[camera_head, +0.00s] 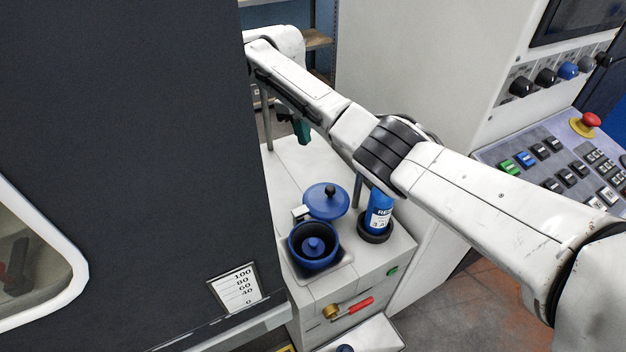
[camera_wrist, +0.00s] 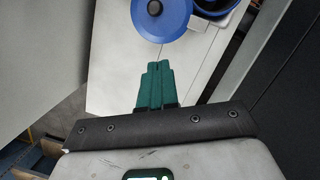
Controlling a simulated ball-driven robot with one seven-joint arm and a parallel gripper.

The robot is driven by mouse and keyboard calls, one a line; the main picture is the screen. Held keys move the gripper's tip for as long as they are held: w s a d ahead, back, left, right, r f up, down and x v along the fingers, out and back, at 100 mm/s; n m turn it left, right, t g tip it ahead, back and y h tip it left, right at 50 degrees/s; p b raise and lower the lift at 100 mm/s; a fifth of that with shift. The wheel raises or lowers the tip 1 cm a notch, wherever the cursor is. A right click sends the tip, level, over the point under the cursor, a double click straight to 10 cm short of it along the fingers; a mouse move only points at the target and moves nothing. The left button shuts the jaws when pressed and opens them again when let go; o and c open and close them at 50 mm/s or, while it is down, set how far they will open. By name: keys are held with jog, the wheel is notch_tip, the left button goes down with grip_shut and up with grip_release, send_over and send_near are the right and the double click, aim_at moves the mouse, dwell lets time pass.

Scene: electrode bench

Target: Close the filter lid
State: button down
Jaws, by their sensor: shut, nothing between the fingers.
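The filter housing (camera_head: 315,262) is a round blue pot set in the white bench, with its open top showing a blue core inside. The blue filter lid (camera_head: 322,207), a disc with a dark knob, is off the opening, just behind it. In the wrist view the lid (camera_wrist: 176,25) is at the top, with part of the housing (camera_wrist: 214,13) to its right. My gripper (camera_head: 301,132) has green fingers and is above the back of the bench, behind and apart from the lid. In the wrist view my gripper (camera_wrist: 153,66) is shut and empty, pointing towards the lid.
A blue labelled bottle (camera_head: 380,212) stands in a dark ring holder right of the lid, under my arm. A large dark cabinet (camera_head: 150,120) flanks the bench on the left. A red-handled valve (camera_head: 348,308) is on the bench front. A control panel (camera_head: 560,165) is at right.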

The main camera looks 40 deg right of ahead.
jog(key=x, duration=0.2)
send_over(320, 192)
jog(key=w, duration=0.1)
jog(key=f, duration=0.9)
jog(key=shift+w+f, duration=0.2)
jog(key=shift+f, duration=0.15)
jog(key=shift+s+f, duration=0.3)
jog(key=shift+s, duration=0.35)
